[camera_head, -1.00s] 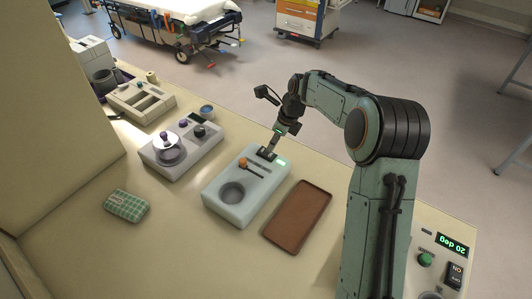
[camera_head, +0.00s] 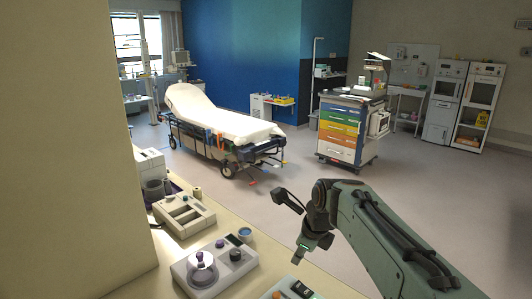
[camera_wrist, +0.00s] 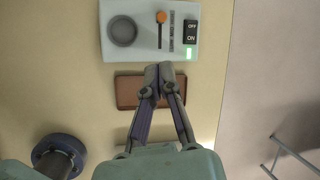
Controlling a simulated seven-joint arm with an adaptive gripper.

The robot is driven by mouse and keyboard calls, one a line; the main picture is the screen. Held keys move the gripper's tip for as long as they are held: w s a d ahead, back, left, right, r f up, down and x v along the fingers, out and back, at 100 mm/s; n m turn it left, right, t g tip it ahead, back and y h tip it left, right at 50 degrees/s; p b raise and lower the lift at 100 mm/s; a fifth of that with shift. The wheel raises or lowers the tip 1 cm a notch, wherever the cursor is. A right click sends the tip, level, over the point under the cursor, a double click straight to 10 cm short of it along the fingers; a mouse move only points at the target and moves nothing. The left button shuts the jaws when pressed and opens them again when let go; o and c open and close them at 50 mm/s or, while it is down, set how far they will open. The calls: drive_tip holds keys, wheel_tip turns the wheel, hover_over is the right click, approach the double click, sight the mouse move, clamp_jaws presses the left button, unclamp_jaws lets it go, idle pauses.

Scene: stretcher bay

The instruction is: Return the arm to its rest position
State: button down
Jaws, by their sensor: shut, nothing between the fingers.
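My gripper (camera_head: 300,256) hangs from my arm (camera_head: 385,235) near the bottom of the head view, fingers pointing down. In the wrist view its two fingertips (camera_wrist: 159,72) are together with nothing between them. They show in front of a brown tray (camera_wrist: 128,92), just below a pale device (camera_wrist: 147,50) in the picture. That device has a round well, an orange knob on a slot, an OFF/ON rocker switch and a lit green display. In the head view only the device's top edge shows at the bottom. My gripper appears clear of it, though the exact height cannot be told.
A white device with a clear domed lid (camera_head: 203,268) and a slotted beige box (camera_head: 184,216) stand on the counter at left. A dark round post (camera_wrist: 58,158) shows in the wrist view. A stretcher (camera_head: 220,122) and a drawer cart (camera_head: 345,130) stand beyond, across open floor.

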drive_tip(key=s+r+n, duration=0.4)
drive_tip(key=s, duration=0.7)
drive_tip(key=s+f+n+g, duration=0.2)
drive_tip(key=s+f+n, duration=0.2)
drive_tip(key=s+n, duration=0.6)
drive_tip(key=s+d+f+n+g+h, duration=0.1)
drive_tip(key=s+f+n, duration=0.4)
drive_tip(key=s+n, duration=0.5)
drive_tip(key=shift+s+d+n+g, duration=0.15)
drive_tip(key=shift+s+n+g, duration=0.15)
drive_tip(key=shift+g, duration=0.3)
drive_tip(key=shift+f, duration=0.1)
